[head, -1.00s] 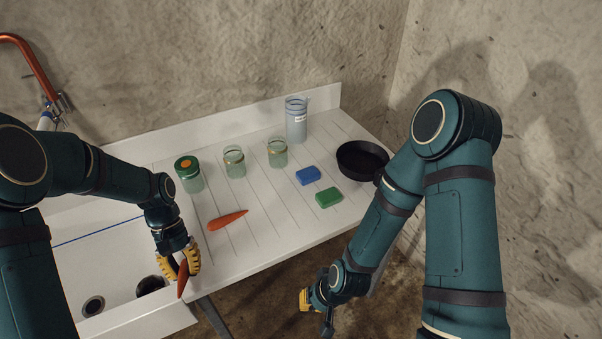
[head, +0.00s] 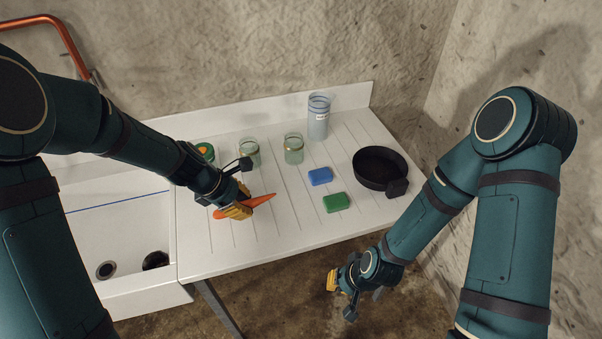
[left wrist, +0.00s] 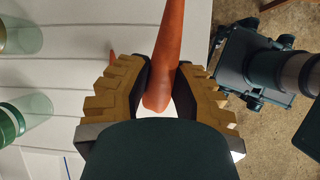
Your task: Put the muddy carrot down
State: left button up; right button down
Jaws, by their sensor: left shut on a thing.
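My left gripper (head: 238,206) is shut on an orange carrot, low over the ribbed white drainboard (head: 245,255). In the left wrist view the held carrot (left wrist: 170,42) sticks out between the yellow finger pads (left wrist: 208,100). I cannot tell whether it touches the board, and no mud is clear on it. A second carrot lies on the board, mostly hidden by the gripper; a bit of orange (left wrist: 112,56) shows left of the fingers. My right gripper (head: 340,286) hangs beyond the board's front edge, its jaws unclear.
A green-lidded jar (head: 206,151), two open glass jars (head: 249,156) (head: 294,152) and a tall bluish container (head: 318,120) stand behind. Blue (head: 320,176) and green (head: 336,202) blocks and a black pan (head: 379,165) are right. The sink (head: 120,225) is left. The front board is clear.

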pick_arm(q)
jog(key=shift+w+a+r+n+t, duration=0.1)
jog(key=shift+w+r+n+t, duration=0.15)
jog(key=shift+n, duration=0.35)
jog(key=shift+f, duration=0.45)
jog(key=b, duration=0.3)
send_over(255, 228)
jog(key=a, duration=0.2)
jog(key=f, duration=0.2)
jog(key=s+f, duration=0.1)
jog(key=f, duration=0.1)
jog(key=shift+d+f, duration=0.2)
jog(key=shift+f, duration=0.1)
jog(key=shift+w+f+b, duration=0.1)
jog(key=shift+f+b, duration=0.55)
jog(key=shift+f, duration=1.65)
jog(key=shift+r, duration=0.1)
jog(key=o, duration=0.8)
jog(key=shift+f, duration=0.2)
